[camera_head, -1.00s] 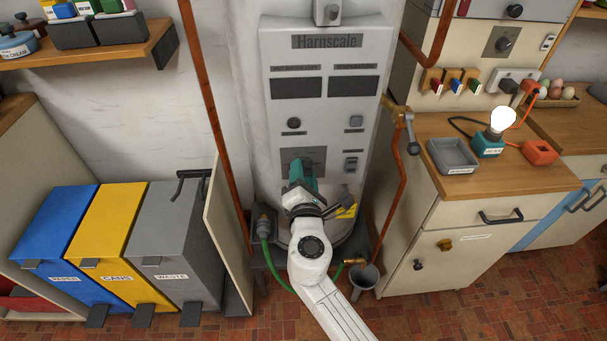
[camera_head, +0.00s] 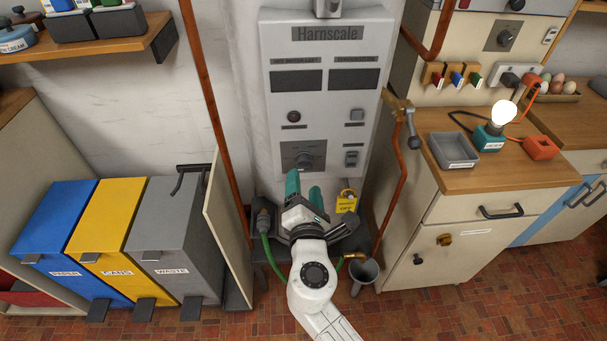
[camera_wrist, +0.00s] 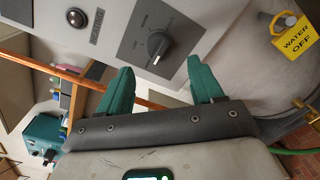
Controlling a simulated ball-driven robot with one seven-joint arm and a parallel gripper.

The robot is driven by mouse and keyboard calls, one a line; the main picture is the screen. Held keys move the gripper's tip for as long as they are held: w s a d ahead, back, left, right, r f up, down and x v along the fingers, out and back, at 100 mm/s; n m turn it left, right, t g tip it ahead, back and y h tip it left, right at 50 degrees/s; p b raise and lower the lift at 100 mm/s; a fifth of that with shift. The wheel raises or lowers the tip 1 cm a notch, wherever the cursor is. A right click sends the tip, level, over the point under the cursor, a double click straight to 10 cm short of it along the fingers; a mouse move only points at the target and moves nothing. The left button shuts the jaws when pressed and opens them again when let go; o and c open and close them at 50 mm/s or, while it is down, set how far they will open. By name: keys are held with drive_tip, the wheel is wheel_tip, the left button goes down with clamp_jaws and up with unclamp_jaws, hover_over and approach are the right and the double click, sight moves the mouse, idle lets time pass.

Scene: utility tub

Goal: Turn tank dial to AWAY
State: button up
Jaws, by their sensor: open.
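The tank panel (camera_head: 330,90) is a light grey plate on the white tank. The dial (camera_head: 304,160) sits low on it, a dark round knob on a grey square plate with small markings. In the wrist view the dial (camera_wrist: 158,44) shows clear and untouched, with a pale pointer line; its labels are too small to read. My gripper (camera_head: 304,184) is just below and in front of the dial, apart from it. In the wrist view my gripper (camera_wrist: 160,75) has its two teal fingers spread and nothing between them.
A yellow WATER OFF tag (camera_head: 347,201) hangs right of my gripper. A red-brown pipe with a lever valve (camera_head: 407,118) runs right of the panel. A beige board (camera_head: 227,235) and bins stand left. A funnel (camera_head: 366,272) is below right.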

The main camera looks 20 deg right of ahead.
drive_tip(key=v, duration=0.5)
idle(0.4)
drive_tip(key=s+d+f+m+g+h, duration=0.1)
drive_tip(key=s+d+f+m+g, duration=0.45)
drive_tip(key=d+m, duration=0.2)
drive_tip(key=s+d+f+m+g, duration=0.4)
drive_tip(key=s+d+m, duration=0.2)
drive_tip(key=d+m, duration=0.15)
drive_tip(key=s+a+f+m+g+y, duration=0.1)
drive_tip(key=s+f+m+g+y, duration=0.2)
drive_tip(key=s, duration=0.5)
drive_tip(key=s+a+f+m+g+y, duration=0.2)
drive_tip(key=s+f+m+g+y, duration=0.1)
drive_tip(key=s, duration=0.5)
drive_tip(key=shift+s+m+y, duration=0.3)
drive_tip(key=shift+s+m, duration=0.1)
drive_tip(key=shift+m, duration=0.3)
